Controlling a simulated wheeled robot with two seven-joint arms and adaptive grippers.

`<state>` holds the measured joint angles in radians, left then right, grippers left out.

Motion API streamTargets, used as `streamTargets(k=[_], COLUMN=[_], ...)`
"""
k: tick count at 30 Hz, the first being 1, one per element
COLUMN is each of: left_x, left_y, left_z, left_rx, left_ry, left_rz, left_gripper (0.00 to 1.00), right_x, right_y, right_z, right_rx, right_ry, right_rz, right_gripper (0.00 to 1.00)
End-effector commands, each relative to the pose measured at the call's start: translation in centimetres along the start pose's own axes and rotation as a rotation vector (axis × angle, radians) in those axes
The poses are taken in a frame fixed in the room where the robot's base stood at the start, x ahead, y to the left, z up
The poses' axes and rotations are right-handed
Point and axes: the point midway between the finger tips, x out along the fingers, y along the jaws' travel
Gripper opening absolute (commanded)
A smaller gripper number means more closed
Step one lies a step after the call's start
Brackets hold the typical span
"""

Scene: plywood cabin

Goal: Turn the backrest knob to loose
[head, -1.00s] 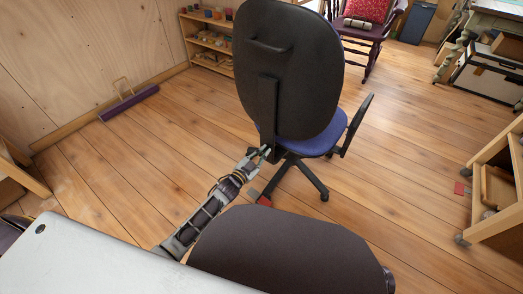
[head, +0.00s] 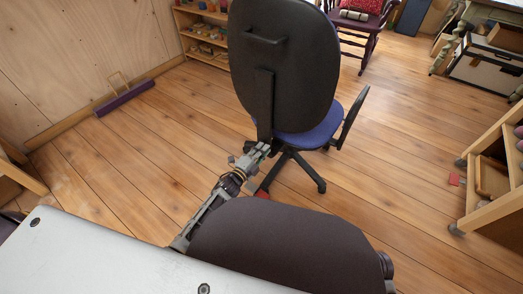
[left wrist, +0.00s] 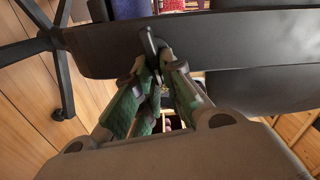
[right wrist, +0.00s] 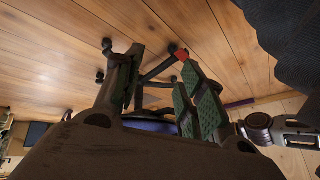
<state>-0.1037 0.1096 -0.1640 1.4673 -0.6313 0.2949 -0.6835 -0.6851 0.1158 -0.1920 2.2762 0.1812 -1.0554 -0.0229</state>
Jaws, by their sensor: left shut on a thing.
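The black office chair's backrest (head: 284,60) faces me with its rear side, above a blue seat (head: 308,138). A black upright bar (head: 264,100) runs down its back. My left gripper (head: 262,150) is at the bar's lower end. In the left wrist view its green-padded fingers (left wrist: 158,64) are closed together on a small dark knob (left wrist: 149,42) beside the bar. The knob is largely hidden, and its turn cannot be read. My right gripper (right wrist: 163,82) shows only in the right wrist view, with its fingers apart and nothing between them; the chair is beyond.
A small red object (head: 262,194) lies on the floor by the chair base. A wheeled wooden cart (head: 490,190) stands at the right. A low shelf (head: 205,40) and a purple bar-like object (head: 125,98) are along the plywood wall. Open plank floor lies around the chair.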

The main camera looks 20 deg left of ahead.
Motion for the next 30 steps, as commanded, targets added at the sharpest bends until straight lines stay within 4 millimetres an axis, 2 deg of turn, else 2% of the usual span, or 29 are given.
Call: streamTargets(k=[3, 9, 25, 26, 30], left_x=[-0.1, -0.1, -0.1, -0.1, 0.0], left_y=[0.4, 0.6, 0.6, 0.6, 0.6], left_z=[0.0, 0.0, 0.1, 0.1, 0.1], left_rx=[0.077, 0.165, 0.202, 0.202, 0.201], left_ry=[0.0, 0.0, 0.0, 0.0, 0.0], left_rz=[0.001, 0.002, 0.003, 0.003, 0.002], left_gripper=[0.0, 0.0, 0.0, 0.12, 0.3], right_x=[0.9, 1.5, 1.8, 1.8, 1.7], right_y=[0.1, 0.0, 0.0, 0.1, 0.0], right_z=[0.9, 1.9, 1.6, 1.5, 1.4], right_rx=[0.007, 0.018, 0.019, 0.018, 0.017], right_ry=[0.0, 0.002, 0.015, 0.015, 0.018], right_rz=[-0.004, -0.012, -0.013, -0.013, -0.013], right_gripper=[0.4, 0.4, 0.4, 0.4, 0.4])
